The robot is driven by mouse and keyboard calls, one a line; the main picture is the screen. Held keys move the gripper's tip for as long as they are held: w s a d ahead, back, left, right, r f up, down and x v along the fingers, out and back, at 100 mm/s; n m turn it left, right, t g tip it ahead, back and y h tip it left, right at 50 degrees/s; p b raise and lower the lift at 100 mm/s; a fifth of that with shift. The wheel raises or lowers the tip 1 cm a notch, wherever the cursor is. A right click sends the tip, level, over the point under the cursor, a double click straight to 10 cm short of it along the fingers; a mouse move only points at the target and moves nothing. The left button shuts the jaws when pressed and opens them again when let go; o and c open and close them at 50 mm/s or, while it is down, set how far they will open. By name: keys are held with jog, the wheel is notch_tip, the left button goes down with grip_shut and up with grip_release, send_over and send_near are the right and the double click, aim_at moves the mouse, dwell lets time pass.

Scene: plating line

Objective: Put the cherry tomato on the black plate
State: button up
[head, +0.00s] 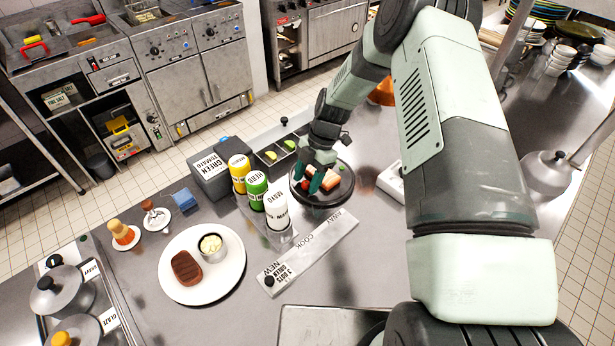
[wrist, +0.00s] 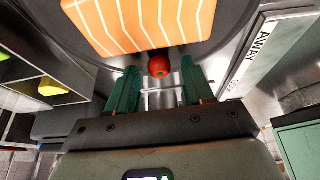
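The black plate (head: 322,202) stands on the steel counter beside the bottles; its dark surface fills the top of the wrist view (wrist: 222,35). A salmon piece (wrist: 140,22) with pale stripes lies on it and also shows in the head view (head: 331,180). The red cherry tomato (wrist: 159,66) appears to rest on the plate by the salmon's edge. My gripper (wrist: 161,80) is open, with green fingers on either side of the tomato and a visible gap to each. In the head view my gripper (head: 309,187) is low over the plate's left part, largely hiding the tomato.
Several sauce bottles (head: 257,191) stand close left of the plate. A labelled strip (head: 311,254) lies in front of it. A white plate (head: 232,283) with a brown patty is nearer left. Small dark trays (head: 289,146) with green and yellow pieces are behind.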

jog(key=d+r+m+t+h, duration=0.1)
jog(key=d+r+m, duration=0.2)
jog(key=r, duration=1)
jog(key=d+r+m+t+h, duration=0.1)
jog(key=d+r+m, duration=0.2)
jog(key=r, duration=1)
jog(key=s+d+r+m+t+h, duration=0.1)
jog(key=s+d+r+m+t, duration=0.15)
jog(key=s+r+m, duration=0.65)
jog(key=s+d+r+m+t, duration=0.2)
jog(key=s+m, duration=0.3)
jog(key=s, duration=0.4)
jog(key=s+d+r+m+t, duration=0.2)
jog(key=s+r+m, duration=0.3)
jog(key=s, duration=0.4)
jog(key=shift+s+d+m, duration=0.15)
jog(key=shift+d+m, duration=0.45)
jog(key=shift+m, duration=0.2)
